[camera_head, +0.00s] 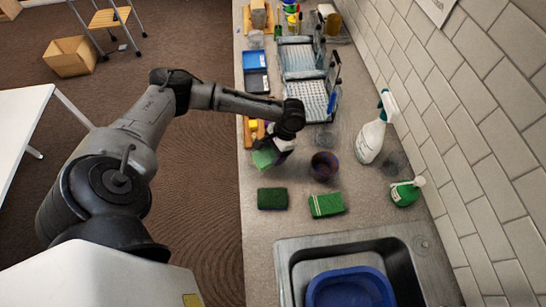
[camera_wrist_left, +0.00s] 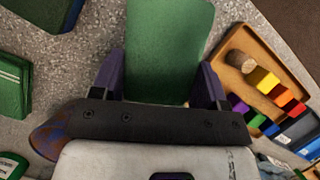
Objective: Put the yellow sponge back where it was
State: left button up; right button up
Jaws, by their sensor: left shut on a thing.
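My left gripper (camera_head: 272,150) is shut on a green sponge (camera_head: 264,159), held over the counter. In the left wrist view the held sponge (camera_wrist_left: 168,45) shows a flat green face between the two fingers. Two more sponges lie on the counter nearer the sink: a dark green one (camera_head: 272,198) and a brighter green one (camera_head: 326,205). No yellow face of any sponge shows. I cannot tell the colour of the held sponge's hidden side. My right gripper is not in view.
A dark purple cup (camera_head: 324,166) stands right of the gripper. A white spray bottle (camera_head: 370,138) and a green bottle (camera_head: 405,192) stand by the wall. A wooden tray of coloured blocks (camera_wrist_left: 230,45) lies beside the held sponge. The sink holds a blue basin (camera_head: 350,287).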

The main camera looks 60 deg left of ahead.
aim_at(273, 158)
pick_arm(q)
jog(key=shift+f, duration=2.05)
jog(key=o, duration=0.9)
jog(key=shift+f, duration=0.1)
jog(key=v, duration=1.2)
